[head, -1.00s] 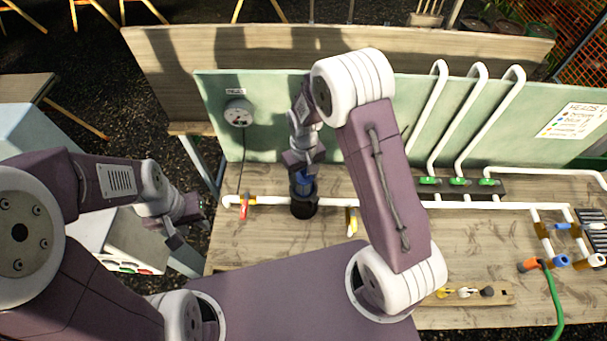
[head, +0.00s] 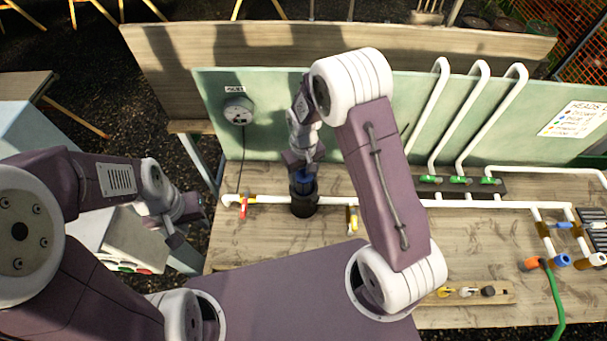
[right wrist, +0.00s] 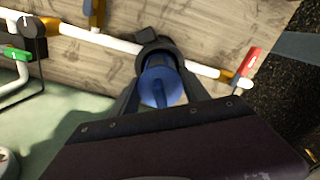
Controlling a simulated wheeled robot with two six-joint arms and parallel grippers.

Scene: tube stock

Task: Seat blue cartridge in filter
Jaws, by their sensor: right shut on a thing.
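The blue cartridge (head: 304,178) stands in the mouth of the dark filter housing (head: 304,205) on the white pipe, and its upper part shows above the rim. In the right wrist view the cartridge (right wrist: 160,85) is between my fingers, with the black housing rim (right wrist: 155,47) just beyond it. My right gripper (right wrist: 158,88) is shut on the cartridge. In the head view the right gripper (head: 303,165) is above the housing, partly hidden by its own wrist. How deep the cartridge sits is hard to tell. My left gripper (head: 176,232) hangs empty left of the bench; its fingers look apart.
A red-handled valve (head: 243,206) is left of the housing and a yellow-handled valve (head: 352,220) is to its right. A round gauge (head: 238,111) is on the green back panel (head: 270,100). Green-handled valves (head: 458,181) and a green hose (head: 553,300) are farther right.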

